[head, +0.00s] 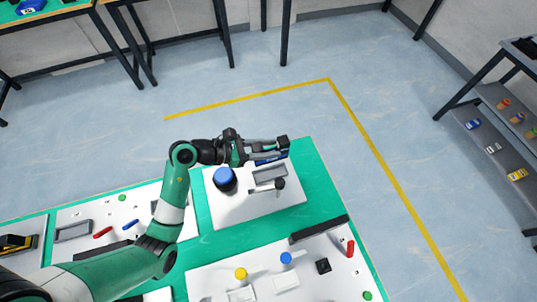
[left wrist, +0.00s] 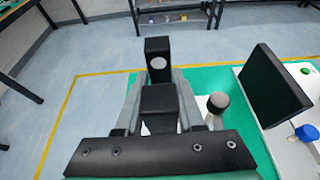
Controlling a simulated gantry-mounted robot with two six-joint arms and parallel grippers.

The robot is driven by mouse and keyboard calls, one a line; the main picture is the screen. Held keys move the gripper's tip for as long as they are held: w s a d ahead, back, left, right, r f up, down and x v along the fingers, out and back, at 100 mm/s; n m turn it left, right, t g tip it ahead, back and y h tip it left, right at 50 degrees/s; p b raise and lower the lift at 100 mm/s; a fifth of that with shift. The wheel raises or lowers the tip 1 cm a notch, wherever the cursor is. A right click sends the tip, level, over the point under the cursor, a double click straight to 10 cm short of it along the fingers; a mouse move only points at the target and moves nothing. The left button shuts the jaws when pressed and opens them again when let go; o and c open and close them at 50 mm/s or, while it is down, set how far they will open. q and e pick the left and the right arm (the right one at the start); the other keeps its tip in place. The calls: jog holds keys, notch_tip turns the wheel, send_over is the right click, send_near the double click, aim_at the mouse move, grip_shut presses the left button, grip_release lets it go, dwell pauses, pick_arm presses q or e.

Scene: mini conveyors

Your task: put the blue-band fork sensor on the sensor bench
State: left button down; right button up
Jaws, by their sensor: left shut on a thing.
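My left gripper (head: 280,146) reaches over the far edge of a white board (head: 230,206) on the green table. It is shut on a black block (head: 284,141), which I take to be the fork sensor. In the left wrist view the black block (left wrist: 158,52) stands upright between the fingertips with a pale round spot facing me. No blue band shows on it there. A dark blue strip (head: 270,157) shows just below the fingers in the head view; I cannot tell whether it belongs to the held part. I cannot tell which surface is the sensor bench. My right gripper is not in view.
Near the gripper are a grey rectangular tray (head: 270,174), a blue-topped black cylinder (head: 224,178) and a black knob (head: 280,183). A long black upright panel (head: 319,229) stands nearer. A shelf (head: 480,128) with several small coloured parts is at right. The floor beyond is clear.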

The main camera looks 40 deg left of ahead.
pick_arm(q)
notch_tip(320, 180, up, 6)
jog(key=shift+r+p, duration=0.1)
jog(key=shift+p, duration=0.6)
